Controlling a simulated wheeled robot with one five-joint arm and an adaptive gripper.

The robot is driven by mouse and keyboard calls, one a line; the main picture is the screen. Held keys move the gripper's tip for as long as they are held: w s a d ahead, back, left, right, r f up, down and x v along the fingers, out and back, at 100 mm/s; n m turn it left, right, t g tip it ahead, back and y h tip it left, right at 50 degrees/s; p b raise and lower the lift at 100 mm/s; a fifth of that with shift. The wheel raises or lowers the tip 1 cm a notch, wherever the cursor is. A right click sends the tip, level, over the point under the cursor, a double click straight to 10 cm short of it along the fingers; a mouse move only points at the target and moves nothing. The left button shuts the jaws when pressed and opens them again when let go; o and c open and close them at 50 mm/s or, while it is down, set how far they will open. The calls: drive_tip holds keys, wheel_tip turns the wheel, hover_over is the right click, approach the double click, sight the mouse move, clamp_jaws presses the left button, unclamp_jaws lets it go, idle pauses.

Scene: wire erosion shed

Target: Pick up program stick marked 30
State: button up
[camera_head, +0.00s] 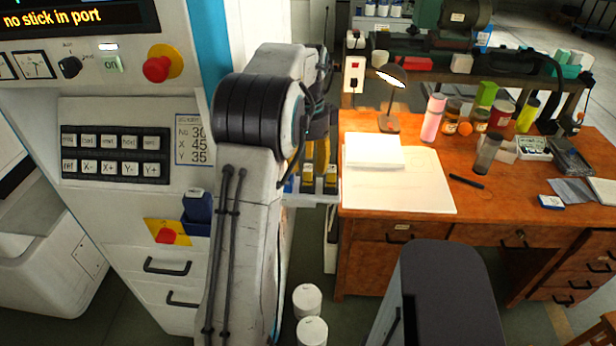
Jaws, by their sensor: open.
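A small light shelf (306,200) beside the desk carries several small upright pieces in a row, likely the program sticks. One piece is blue (289,186); others have dark and yellow parts, one in the middle (307,184) and one at the right (331,181). Their markings are too small to read, so I cannot tell which is 30. My gripper (319,140) is above this row, partly hidden behind my arm. Its jaws are open; I see nothing held. The fingertips are hard to separate from the yellow parts.
The machine's display (60,19) reads "no stick in port". Its label (190,140) shows No 30, X 45, Y 35. The desk (385,225) holds papers, a lamp (390,95) and several bottles. Two white tubs (311,330) stand on the floor below.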

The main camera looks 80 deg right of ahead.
drive_tip(key=shift+f, duration=1)
drive_tip(key=shift+c, duration=0.3)
clamp_jaws()
